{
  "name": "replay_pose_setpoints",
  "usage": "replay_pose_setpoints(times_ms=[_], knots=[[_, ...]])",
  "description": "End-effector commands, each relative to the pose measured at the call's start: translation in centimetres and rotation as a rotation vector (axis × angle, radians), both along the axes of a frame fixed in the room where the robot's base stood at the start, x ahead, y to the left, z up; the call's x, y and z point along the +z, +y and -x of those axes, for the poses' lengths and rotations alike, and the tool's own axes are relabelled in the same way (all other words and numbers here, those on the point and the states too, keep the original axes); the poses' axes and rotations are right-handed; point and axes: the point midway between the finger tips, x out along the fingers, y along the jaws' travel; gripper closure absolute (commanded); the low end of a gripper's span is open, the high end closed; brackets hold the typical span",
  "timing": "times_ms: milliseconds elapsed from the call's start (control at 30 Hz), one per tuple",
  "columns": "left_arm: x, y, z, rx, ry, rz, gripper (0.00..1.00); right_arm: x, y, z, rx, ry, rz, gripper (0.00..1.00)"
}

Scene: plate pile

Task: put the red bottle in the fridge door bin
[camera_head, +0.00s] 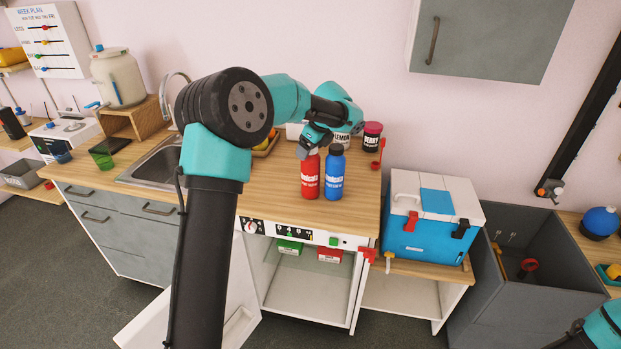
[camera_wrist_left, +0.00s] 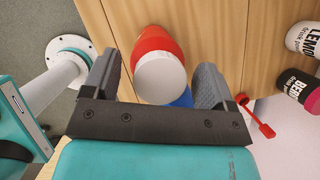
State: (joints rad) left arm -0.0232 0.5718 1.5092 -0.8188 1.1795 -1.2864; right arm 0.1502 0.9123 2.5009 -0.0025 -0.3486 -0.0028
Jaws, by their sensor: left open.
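The red bottle (camera_head: 310,179) stands upright on the wooden counter, just left of a blue bottle (camera_head: 334,176). My left gripper (camera_head: 310,143) is at the red bottle's top in the head view. In the left wrist view the open fingers of the gripper (camera_wrist_left: 156,72) lie on either side of the red bottle (camera_wrist_left: 153,42), with gaps showing; its pale cap faces the camera. The blue bottle (camera_wrist_left: 184,98) is mostly hidden behind it. A white cabinet below the counter has an open white door (camera_head: 152,323), largely hidden by my left arm; its bin is not clear.
Dark "BERRY" (camera_head: 372,138) and white "LEMON" (camera_head: 341,139) containers stand behind the bottles. A red-handled item (camera_head: 378,158) is to their right. A blue and white cooler (camera_head: 428,238) stands right of the counter. A sink (camera_head: 152,166) is at the left.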

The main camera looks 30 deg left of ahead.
Motion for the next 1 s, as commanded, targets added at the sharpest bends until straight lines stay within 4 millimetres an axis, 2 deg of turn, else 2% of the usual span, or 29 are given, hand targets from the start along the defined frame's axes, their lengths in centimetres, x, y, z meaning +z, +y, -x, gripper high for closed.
replay_pose_setpoints(times_ms=[67, 867, 1000], knots=[[0.02, -0.01, 0.0, 0.0, 0.0, 0.0, 0.21, 0.0, 0.0, 0.0, 0.0, 0.0, 0.0, 1.0], [0.0, -0.01, 0.0, 0.0, 0.0, 0.0, 0.98, 0.0, 0.0, 0.0, 0.0, 0.0, 0.0, 1.0], [0.06, 0.01, -0.01, 0.0, -0.001, 0.0, 1.0, 0.0, 0.0, 0.0, 0.0, 0.0, 0.0, 1.0]])
